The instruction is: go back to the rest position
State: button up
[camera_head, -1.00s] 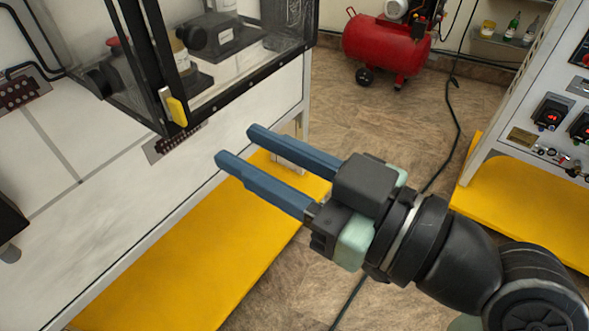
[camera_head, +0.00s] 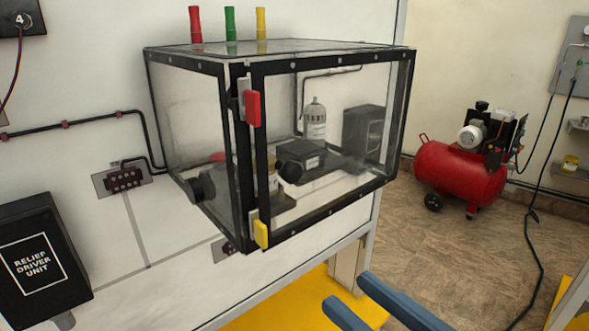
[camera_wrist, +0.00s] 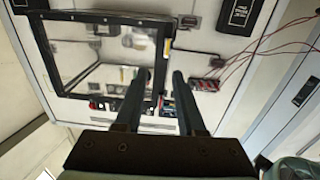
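My gripper (camera_wrist: 160,80) shows in the wrist view with its two dark fingers apart and nothing between them. In the head view only the blue fingers of my gripper (camera_head: 362,300) show at the bottom edge, right of centre, below the clear box. The rest of the arm is out of that view. The fingers stand apart there too. The clear black-framed box (camera_head: 330,68) is on the white panel, and it also shows in the wrist view (camera_wrist: 97,18), beyond the fingers and mostly to their left.
A red compressor (camera_head: 458,178) is on the floor at the right. A yellow base (camera_head: 290,308) lies below the panel. Red cables (camera_wrist: 265,48) hang in the wrist view.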

jog(key=w+a+r+m+t+h, duration=0.35)
jog(key=w+r+t+h, duration=0.25)
jog(key=w+r, duration=0.45)
jog(key=s+a+r+m+t+h+p, duration=0.1)
jog(key=r+p, duration=0.5)
jog(key=r, duration=0.7)
jog(key=s+a+r+m+t+h+p, duration=0.2)
jog(key=s+r+t+p, duration=0.3)
jog(key=r, duration=0.9)
jog(key=shift+s+a+h+p, duration=0.4)
jog(key=shift+s+a+p, duration=0.25)
jog(key=shift+p, duration=0.35)
jog(key=shift+a, duration=0.1)
